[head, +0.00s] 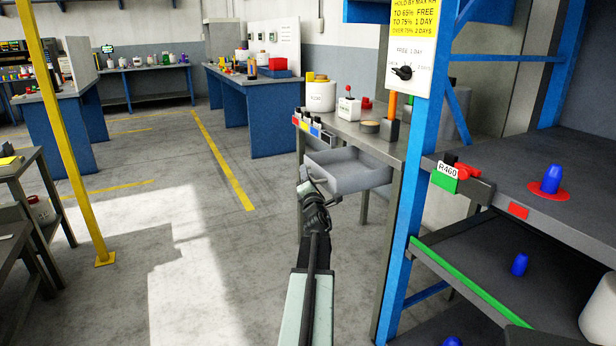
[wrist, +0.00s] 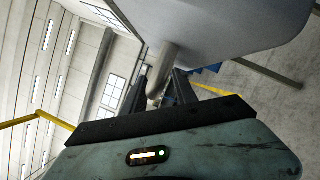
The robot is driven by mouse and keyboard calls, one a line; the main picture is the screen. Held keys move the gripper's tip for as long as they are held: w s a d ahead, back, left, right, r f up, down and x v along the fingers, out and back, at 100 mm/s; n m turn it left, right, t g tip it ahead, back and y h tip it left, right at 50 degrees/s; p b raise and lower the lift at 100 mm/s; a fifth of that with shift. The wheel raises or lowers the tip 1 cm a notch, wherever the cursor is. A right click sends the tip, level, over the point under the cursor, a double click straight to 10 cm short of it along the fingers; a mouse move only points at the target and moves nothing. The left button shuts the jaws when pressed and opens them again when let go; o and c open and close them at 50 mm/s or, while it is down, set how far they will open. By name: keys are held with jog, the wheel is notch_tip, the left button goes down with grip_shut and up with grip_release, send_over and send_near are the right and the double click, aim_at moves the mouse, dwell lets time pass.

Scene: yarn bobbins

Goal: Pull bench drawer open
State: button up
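The bench drawer (head: 352,172) is a grey open-topped tray. It stands out from under the top of the grey bench (head: 355,136), and its inside looks empty. In the wrist view the drawer's pale underside or front (wrist: 225,22) fills the top. A metal drawer handle (wrist: 163,68) comes down from it. My gripper (head: 304,184) is at the drawer's near left side in the head view. In the wrist view the fingers of my gripper (wrist: 160,84) lie on both sides of the handle and appear closed on it. The exact contact is partly hidden.
A blue rack post (head: 408,200) and shelves with blue bobbins (head: 520,264) stand close on the right. A white tub (head: 320,94) and small items sit on the bench. A yellow post (head: 65,130) stands left. The floor (head: 170,230) left of my arm is clear.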

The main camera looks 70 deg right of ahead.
jog(key=shift+s+a+f, duration=0.1)
jog(key=shift+a, duration=0.1)
jog(key=b+v, duration=0.1)
jog(key=v, duration=0.6)
jog(key=shift+b, duration=0.35)
jog(key=shift+s+a, duration=0.1)
jog(key=shift+a, duration=0.05)
